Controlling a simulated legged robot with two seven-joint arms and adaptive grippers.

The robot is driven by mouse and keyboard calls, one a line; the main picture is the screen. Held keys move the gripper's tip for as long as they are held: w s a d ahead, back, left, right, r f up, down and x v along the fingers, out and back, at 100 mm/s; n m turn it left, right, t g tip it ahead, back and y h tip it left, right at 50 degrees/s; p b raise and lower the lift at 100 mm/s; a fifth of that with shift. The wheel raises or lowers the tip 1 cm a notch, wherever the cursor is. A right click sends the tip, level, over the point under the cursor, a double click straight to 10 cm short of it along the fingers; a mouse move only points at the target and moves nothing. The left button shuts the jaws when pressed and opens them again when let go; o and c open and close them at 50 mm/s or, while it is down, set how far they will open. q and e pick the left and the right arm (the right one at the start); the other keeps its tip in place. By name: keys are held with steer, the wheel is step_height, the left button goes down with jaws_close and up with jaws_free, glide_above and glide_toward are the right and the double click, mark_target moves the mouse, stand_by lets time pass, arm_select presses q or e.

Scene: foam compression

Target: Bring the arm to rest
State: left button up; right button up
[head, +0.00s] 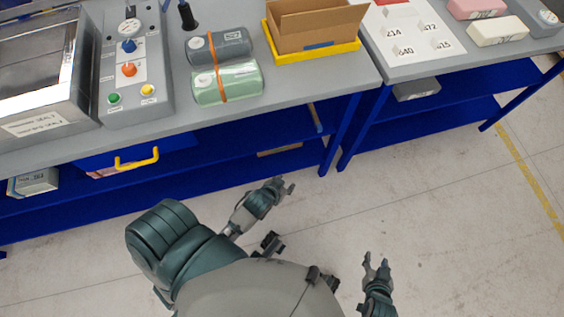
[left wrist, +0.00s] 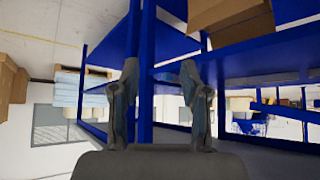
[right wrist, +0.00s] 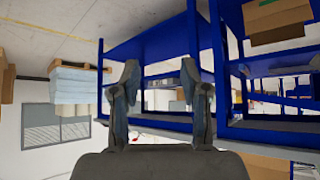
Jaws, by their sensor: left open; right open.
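My left gripper (head: 280,188) is open and empty in the head view, below and in front of the workbench edge, beside the blue frame. Its two fingers stand apart in the left wrist view (left wrist: 160,85), with blue bench legs and shelves beyond them. My right gripper (head: 376,266) is open and empty over the bare floor at the lower right of the head view. Its fingers stand apart in the right wrist view (right wrist: 160,85). Neither gripper touches anything that I can see.
The grey workbench (head: 290,88) holds a control box (head: 133,70), two strapped rolls (head: 226,83) and a cardboard box (head: 314,24) in a yellow tray. A second bench holds a white numbered board (head: 411,47) and foam blocks (head: 497,31). The floor (head: 450,190) in front is clear.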

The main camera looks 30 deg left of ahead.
arm_select(q)
steer(key=s+d+r+m+h, duration=0.2)
steer(key=s+d+r, duration=0.3)
steer(key=s, duration=0.1)
steer(key=s+a+f+g+p, duration=0.1)
steer(key=s+f+g+p, duration=0.1)
steer(key=f, duration=0.5)
steer(key=s+a+f+g+y+p, duration=0.1)
steer(key=s+a+f+g+p, duration=0.1)
steer(key=s+f+p, duration=0.3)
steer(key=s+a+f+g+p, duration=0.1)
steer(key=s+f+g+p, duration=0.1)
steer(key=s+f, duration=0.4)
step_height(320, 180, down, 5)
steer(key=shift+s+a+r+g+y+p, duration=0.15)
steer(key=shift+a+g+y+p, duration=0.2)
steer(key=shift+p, duration=0.5)
arm_select(e)
steer(key=s+d+f+g, duration=0.1)
steer(key=s+f+g, duration=0.1)
steer(key=s+f, duration=0.2)
steer(key=s+d+f+g+h, duration=0.1)
steer(key=s+f, duration=0.4)
steer(key=f, duration=0.5)
steer(key=s+d+f+g, duration=0.2)
steer(key=s+f+g, duration=0.1)
steer(key=f, duration=0.5)
steer(key=shift+s+d+g, duration=0.3)
steer(key=shift+s+g, duration=0.1)
steer(key=shift+s, duration=0.4)
